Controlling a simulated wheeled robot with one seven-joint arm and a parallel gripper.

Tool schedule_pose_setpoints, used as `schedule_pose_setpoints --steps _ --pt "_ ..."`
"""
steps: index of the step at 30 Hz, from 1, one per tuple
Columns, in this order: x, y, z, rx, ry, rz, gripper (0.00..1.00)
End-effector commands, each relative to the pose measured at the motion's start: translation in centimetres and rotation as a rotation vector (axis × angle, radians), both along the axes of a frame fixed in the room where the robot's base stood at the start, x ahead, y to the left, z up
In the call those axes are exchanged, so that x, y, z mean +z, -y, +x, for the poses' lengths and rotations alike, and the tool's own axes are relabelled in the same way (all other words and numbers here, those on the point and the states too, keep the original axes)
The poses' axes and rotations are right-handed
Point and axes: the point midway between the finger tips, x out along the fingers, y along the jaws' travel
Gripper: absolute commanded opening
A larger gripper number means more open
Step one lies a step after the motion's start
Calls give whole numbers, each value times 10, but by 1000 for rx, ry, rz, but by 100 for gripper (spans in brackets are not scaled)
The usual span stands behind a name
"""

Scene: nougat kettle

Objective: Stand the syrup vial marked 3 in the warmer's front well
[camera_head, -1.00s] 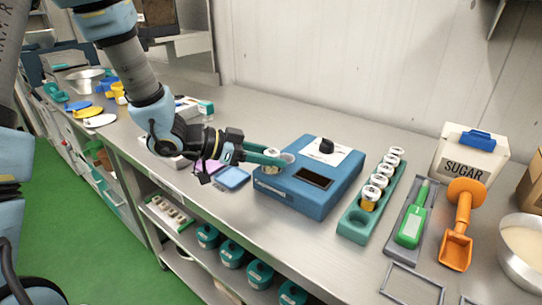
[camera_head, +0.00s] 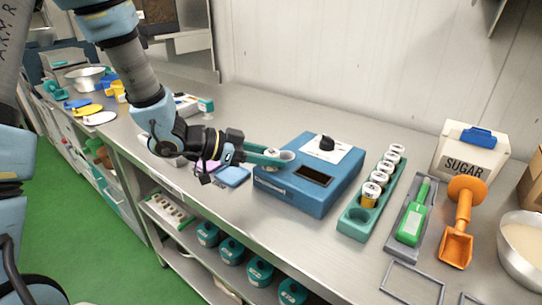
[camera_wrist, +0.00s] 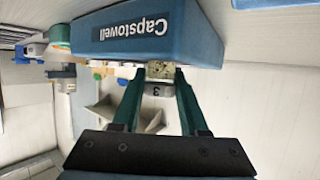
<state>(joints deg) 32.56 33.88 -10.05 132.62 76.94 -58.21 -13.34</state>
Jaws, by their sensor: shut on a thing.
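My gripper (camera_head: 276,157) is shut on the vial marked 3 (camera_wrist: 158,89), at the left end of the blue warmer (camera_head: 325,195). In the wrist view, which is upside down, the cap with the 3 sits between the finger ends (camera_wrist: 159,80). A short stretch of speckled yellowish vial shows between the cap and the warmer's edge (camera_wrist: 150,40). The vial looks upright. Its lower end is hidden by the warmer, and the front well is hidden too, so I cannot tell how deep it sits.
A teal rack (camera_head: 352,226) with several white-capped vials stands right of the warmer. Beyond it are a green-handled tool (camera_head: 411,222) in a grey tray, an orange scoop (camera_head: 457,240) and a sugar box (camera_head: 468,158). A blue pad (camera_head: 234,177) lies under my gripper's side.

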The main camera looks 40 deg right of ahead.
Motion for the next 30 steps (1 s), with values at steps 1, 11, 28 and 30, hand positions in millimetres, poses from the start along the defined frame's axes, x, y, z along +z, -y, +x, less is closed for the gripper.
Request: schedule_pose_setpoints --steps 1,11,28,30 --pt "-2 0 0 0 0 0 0" --pt "-3 0 0 0 0 0 56" --pt "9 -23 10 2 0 0 56" --pt "11 -28 11 1 -1 0 56"
